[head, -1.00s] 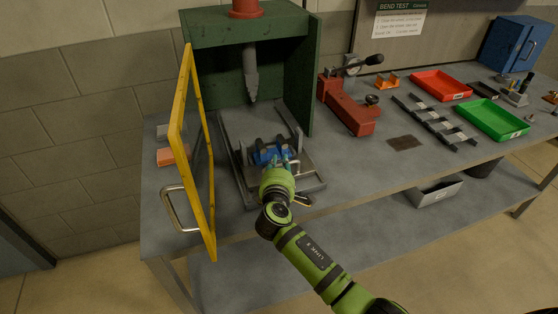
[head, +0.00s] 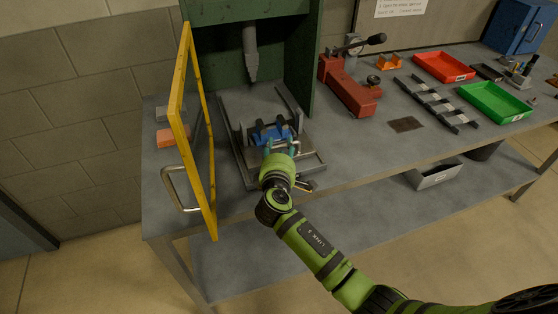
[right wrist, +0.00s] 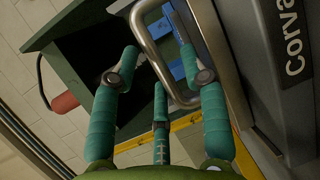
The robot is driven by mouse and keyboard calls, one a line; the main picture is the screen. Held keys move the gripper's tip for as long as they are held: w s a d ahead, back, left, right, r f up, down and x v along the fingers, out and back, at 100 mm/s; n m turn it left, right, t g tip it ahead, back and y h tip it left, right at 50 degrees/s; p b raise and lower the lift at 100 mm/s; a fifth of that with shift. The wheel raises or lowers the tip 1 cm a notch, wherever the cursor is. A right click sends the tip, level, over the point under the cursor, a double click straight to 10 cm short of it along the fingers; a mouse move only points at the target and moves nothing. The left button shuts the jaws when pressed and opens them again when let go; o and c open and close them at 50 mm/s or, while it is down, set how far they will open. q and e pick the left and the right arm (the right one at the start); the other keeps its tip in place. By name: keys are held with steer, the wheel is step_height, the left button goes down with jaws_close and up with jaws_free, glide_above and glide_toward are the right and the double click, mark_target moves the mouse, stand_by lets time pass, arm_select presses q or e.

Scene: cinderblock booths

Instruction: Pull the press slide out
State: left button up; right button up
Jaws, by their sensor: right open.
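The press slide (head: 309,163) is a grey metal tray at the foot of the green press (head: 312,70). A blue block with dark pieces (head: 258,135) sits on it. Its bent metal handle (right wrist: 150,50) shows in the right wrist view. My right gripper (head: 281,147) is at the front of the slide. In the right wrist view, my right gripper (right wrist: 160,70) is open, with its teal fingers spread on both sides of the handle. I cannot tell whether any finger touches it. My left gripper is out of view.
The yellow-framed door (head: 200,150) stands open at the left, with a metal handle (head: 172,188). A red arbor tool (head: 348,95), a red tray (head: 443,67) and a green tray (head: 495,102) are on the bench to the right. The bench front is clear.

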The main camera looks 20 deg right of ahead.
steer(key=v, duration=1)
steer(key=shift+s+r, duration=0.15)
steer(key=shift+s, duration=0.25)
